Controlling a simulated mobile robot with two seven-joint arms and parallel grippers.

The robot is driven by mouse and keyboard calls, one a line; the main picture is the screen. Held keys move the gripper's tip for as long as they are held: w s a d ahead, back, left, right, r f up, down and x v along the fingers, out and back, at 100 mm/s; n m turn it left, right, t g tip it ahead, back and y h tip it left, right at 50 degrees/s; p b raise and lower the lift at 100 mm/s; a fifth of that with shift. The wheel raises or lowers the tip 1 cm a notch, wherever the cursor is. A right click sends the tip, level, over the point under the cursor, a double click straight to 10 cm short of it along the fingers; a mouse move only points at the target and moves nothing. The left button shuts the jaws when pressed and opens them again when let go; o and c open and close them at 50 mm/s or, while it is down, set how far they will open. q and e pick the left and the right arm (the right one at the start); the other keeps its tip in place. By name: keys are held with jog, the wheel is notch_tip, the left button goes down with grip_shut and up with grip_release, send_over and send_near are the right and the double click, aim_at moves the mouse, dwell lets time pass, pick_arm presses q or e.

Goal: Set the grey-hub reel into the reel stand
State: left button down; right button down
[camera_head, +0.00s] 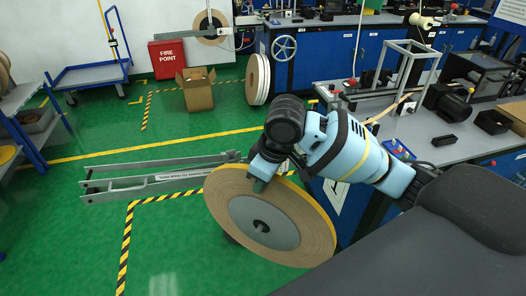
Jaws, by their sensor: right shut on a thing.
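The grey-hub reel (305,232) is a large tan disc with a grey round hub plate and a dark centre hole. It is upright and slightly tilted at the lower middle. My right gripper (259,184) is shut on the reel's upper rim. The gripper body hides part of the rim, and the reel's underside contact cannot be seen. A low grey metal frame (150,184) with two long rails lies on the floor left of the reel; I cannot tell if it is the reel stand. A grey upright frame (408,48) stands on the right workbench. My left gripper is not in view.
A cardboard box (198,96) and a white-sided reel (258,80) stand on the floor behind. A blue trolley (90,75) is at the back left and shelving (12,105) at the left edge. The workbench (440,128) bounds the right. Green floor is open at lower left.

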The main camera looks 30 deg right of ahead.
aim_at(265, 213)
jog(key=s+f+m, duration=0.1)
jog(key=f, duration=0.1)
jog(key=s+f+m, duration=0.1)
jog(key=f, duration=0.2)
jog(key=s+a+f+m, duration=0.1)
jog(key=f, duration=0.2)
jog(key=shift+s+h, duration=0.2)
jog(key=shift+h, duration=0.1)
jog(key=s+f+m+h, duration=0.1)
jog(key=s+f+m, duration=0.3)
jog(key=s+f, duration=0.1)
jog(key=shift+s+f+t, duration=0.15)
jog(key=shift+f+t, duration=0.25)
jog(key=shift+f, duration=0.4)
jog(key=shift+a, duration=0.2)
